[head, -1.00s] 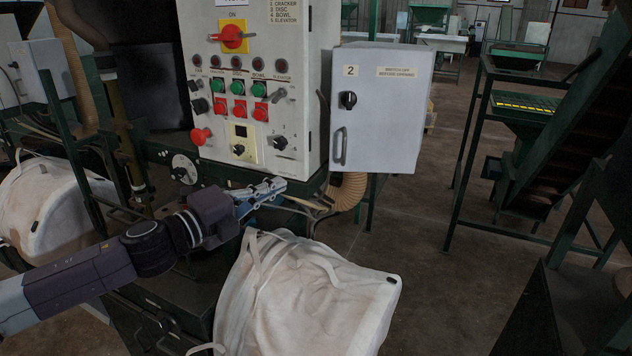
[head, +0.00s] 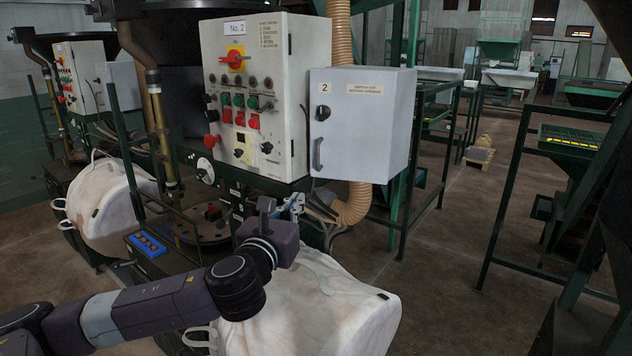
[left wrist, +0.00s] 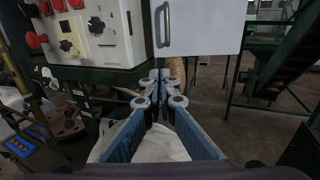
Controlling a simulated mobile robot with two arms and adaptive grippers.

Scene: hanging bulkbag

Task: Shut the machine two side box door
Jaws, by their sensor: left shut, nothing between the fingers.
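The machine two side box (head: 385,135) is a pale grey cabinet at the right of the control panel. Its door (head: 345,135) carries a "2" label, a black knob and a grey handle (head: 318,154) near its left edge. I cannot tell from these views how far the door stands open. My left gripper (head: 297,203) is shut and empty, below and left of the handle and apart from it. In the left wrist view the closed fingers (left wrist: 163,88) point forward under the door (left wrist: 205,28). My right gripper is not in view.
The No. 2 control panel (head: 255,100) with buttons and switches stands left of the box. A white bulk bag (head: 320,310) hangs below my left gripper. A ribbed hose (head: 355,205) runs below the box. Open floor (head: 440,260) lies to the right.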

